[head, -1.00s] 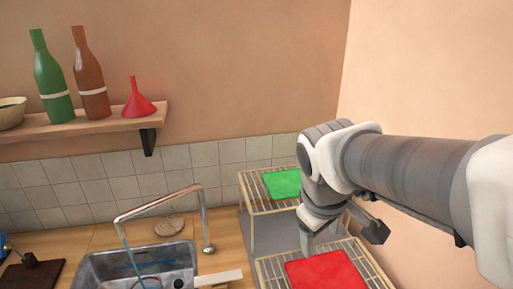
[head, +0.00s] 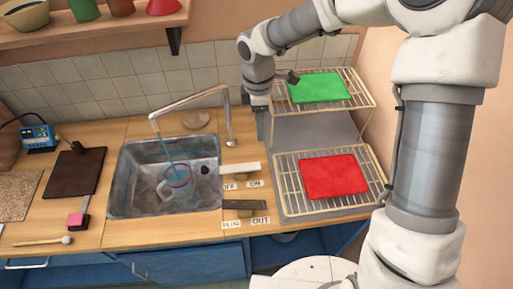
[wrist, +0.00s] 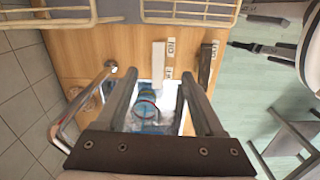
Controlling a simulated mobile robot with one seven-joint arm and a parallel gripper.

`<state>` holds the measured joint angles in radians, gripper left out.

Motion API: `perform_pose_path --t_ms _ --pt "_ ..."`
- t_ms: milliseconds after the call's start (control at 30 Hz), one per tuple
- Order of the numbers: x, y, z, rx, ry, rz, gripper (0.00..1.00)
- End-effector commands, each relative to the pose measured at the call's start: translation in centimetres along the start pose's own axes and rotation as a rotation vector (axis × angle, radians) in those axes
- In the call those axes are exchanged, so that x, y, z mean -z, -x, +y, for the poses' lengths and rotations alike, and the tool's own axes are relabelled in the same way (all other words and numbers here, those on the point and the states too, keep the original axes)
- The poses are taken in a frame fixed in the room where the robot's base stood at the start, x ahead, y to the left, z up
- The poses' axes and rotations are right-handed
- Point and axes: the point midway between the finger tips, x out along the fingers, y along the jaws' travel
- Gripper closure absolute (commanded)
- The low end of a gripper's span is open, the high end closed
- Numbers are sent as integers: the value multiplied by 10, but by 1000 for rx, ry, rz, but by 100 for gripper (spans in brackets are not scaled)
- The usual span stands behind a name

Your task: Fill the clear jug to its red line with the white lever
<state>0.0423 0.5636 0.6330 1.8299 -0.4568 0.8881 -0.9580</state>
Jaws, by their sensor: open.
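The clear jug (head: 178,186) stands in the metal sink with a red line around it. A blue stream from the tap (head: 190,100) runs down to it. Its water level is too small to read. The white lever (head: 240,169) lies on the counter right of the sink, above OFF and ON labels. My gripper (head: 262,128) is open and empty, pointing down behind the lever, beside the wire rack. In the wrist view, my open fingers (wrist: 160,78) frame the jug (wrist: 147,108), and the white lever (wrist: 158,62) shows between and beyond their tips.
A dark lever (head: 245,205) with its own labels lies in front of the white one. The two-tier wire rack (head: 281,190) holds a green cloth (head: 318,87) and a red cloth (head: 333,177) close to my gripper's right. A dark board (head: 73,172) lies left of the sink (head: 128,180).

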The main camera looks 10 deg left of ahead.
Motion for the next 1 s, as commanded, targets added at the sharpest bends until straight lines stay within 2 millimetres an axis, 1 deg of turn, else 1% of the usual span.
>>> perform_pose_path --t_ms 133,267,367,467,800,1000 --pt "10 -6 4 12 49 22 30" --pt "13 -14 5 15 58 27 30" --pt "12 -27 4 17 58 25 30" --pt "14 -46 4 18 59 26 30" --pt "15 -121 2 18 58 25 30" --pt "16 -158 1 17 56 25 30"
